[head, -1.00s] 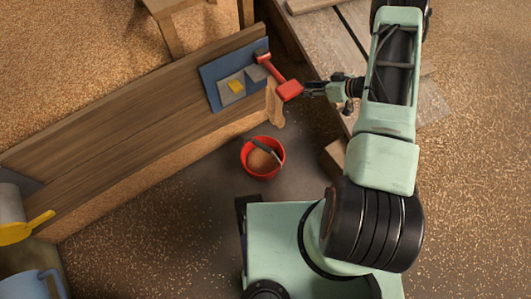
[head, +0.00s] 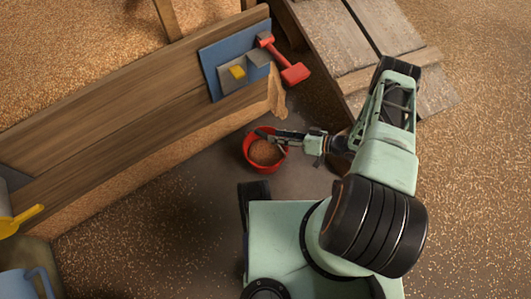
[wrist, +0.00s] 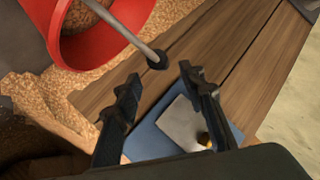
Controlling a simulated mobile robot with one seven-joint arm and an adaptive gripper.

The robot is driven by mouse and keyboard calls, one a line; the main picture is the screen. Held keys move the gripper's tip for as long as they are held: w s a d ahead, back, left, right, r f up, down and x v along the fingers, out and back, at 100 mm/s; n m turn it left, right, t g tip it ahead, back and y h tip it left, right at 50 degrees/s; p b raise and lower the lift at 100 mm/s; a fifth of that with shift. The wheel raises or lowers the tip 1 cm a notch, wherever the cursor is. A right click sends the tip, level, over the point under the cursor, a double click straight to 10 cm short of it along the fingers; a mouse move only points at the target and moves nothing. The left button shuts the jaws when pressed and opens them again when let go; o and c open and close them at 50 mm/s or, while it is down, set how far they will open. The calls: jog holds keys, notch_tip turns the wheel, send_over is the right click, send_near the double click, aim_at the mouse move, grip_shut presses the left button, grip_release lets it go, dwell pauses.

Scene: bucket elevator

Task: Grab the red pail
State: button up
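The red pail (head: 249,157) stands on the dark floor beside the low wooden wall and holds tan grain. In the wrist view the pail (wrist: 88,52) fills the upper left. A grey rod (wrist: 133,36) with a dark end reaches across its rim. My gripper (head: 268,134) is over the pail's upper rim in the head view. In the wrist view my gripper (wrist: 158,72) is open, its two black fingers apart, with the rod's dark end showing between the tips. I cannot tell whether they touch it. My gripper hides part of the rim in the head view.
The wooden wall (head: 120,100) carries a blue board (head: 211,72) with grey and yellow pieces. A slatted wooden platform (head: 325,50) lies at upper right. A yellow-handled scoop (head: 24,218) and blue jug (head: 25,284) are at left.

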aim_at(265, 134)
jog(key=x, duration=0.1)
jog(key=b+x, duration=0.1)
jog(key=x, duration=0.3)
jog(key=shift+s+f+b, duration=0.3)
jog(key=shift+w+a, duration=0.15)
jog(key=shift+a, duration=0.2)
grip_shut()
jog(key=shift+w+r, duration=0.1)
jog(key=shift+r, duration=0.05)
